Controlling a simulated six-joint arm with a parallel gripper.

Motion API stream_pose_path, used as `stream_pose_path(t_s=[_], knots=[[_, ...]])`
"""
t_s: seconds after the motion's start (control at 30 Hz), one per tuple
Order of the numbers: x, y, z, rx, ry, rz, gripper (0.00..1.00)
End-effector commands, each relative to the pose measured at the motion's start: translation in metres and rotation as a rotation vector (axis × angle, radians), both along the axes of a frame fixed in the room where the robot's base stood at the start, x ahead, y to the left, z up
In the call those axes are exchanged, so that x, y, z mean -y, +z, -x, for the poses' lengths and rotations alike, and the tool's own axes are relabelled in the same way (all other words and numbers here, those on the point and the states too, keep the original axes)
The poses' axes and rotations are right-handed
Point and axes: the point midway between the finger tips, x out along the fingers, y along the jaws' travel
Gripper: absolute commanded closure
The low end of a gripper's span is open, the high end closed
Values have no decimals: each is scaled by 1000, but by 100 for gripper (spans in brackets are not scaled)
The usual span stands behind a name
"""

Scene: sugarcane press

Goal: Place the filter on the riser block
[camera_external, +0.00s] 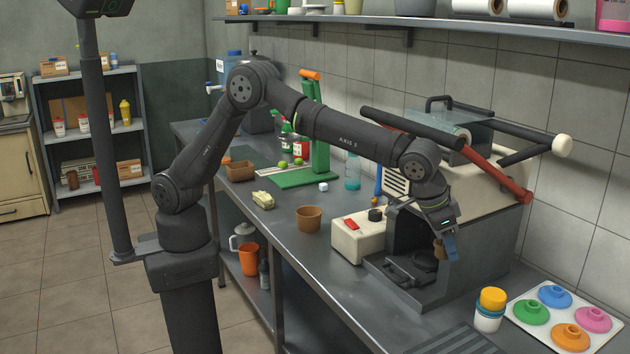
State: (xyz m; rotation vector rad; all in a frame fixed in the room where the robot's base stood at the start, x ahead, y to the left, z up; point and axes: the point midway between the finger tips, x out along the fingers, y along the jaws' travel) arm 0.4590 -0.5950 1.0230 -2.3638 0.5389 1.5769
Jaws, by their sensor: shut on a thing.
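My gripper (446,252) points down at the right, in front of the sugarcane press. It is shut on a small tan-brown thing (438,252), which looks like the filter; the fingers hide part of it. Below and around it is a dark grey block-like stand (437,291) with a low front ledge, which seems to be the riser block. A dark rounded shape (426,262) shows just left of the held thing. I cannot tell whether the filter touches the stand or hangs above it.
A cream control box (358,240) with a red switch stands left of the stand. A brown cup (309,218) is farther left. At the front right are a yellow-topped jar (490,309) and a tray of coloured lids (520,310). The press's red lever (497,174) reaches out above right.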

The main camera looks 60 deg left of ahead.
Motion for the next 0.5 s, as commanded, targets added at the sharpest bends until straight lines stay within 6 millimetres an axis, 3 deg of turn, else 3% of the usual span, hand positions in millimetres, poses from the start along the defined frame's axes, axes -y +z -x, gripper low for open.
stream_pose_path(t_s=[0.3, 0.5], knots=[[72, 16, 4, 0, -38, 2, 80], [96, 20, 8, 0, -65, 1, 80]])
